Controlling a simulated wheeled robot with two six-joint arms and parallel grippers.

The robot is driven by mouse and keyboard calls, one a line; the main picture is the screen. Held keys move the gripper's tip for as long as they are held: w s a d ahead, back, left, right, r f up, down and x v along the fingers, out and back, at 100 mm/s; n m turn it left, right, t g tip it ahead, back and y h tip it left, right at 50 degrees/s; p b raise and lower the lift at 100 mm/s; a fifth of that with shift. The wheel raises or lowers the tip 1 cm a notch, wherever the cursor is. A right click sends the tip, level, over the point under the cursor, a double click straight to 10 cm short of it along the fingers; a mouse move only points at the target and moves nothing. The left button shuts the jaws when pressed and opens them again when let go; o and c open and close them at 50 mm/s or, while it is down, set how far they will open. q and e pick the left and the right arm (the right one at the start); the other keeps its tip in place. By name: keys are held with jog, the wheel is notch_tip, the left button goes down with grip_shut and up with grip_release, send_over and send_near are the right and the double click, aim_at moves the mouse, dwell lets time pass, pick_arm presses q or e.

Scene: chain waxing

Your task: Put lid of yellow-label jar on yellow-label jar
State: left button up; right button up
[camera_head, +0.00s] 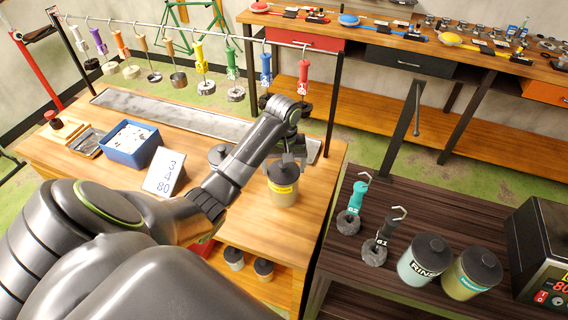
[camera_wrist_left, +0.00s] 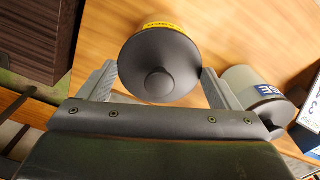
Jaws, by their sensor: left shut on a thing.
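The yellow-label jar (camera_head: 284,194) stands upright on the wooden table, near its right end. Its dark grey lid (camera_head: 284,173) is at the jar's mouth and looks level; I cannot tell whether it is fully seated. My left gripper (camera_head: 287,161) is above the jar, with its fingers shut on the lid. In the left wrist view the round lid (camera_wrist_left: 158,62) with its centre knob lies between the two fingers (camera_wrist_left: 160,86), and a strip of yellow label (camera_wrist_left: 163,25) shows past its rim. The right gripper is not in view.
Another jar (camera_wrist_left: 248,88) stands close by, mostly behind my arm in the head view. A number card (camera_head: 163,171) and blue bin (camera_head: 131,145) are farther left. A hook rack (camera_head: 200,27) runs behind. The dark table at right holds two more lidded jars (camera_head: 424,262).

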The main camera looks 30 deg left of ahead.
pick_arm(q)
jog(key=shift+f, duration=0.25)
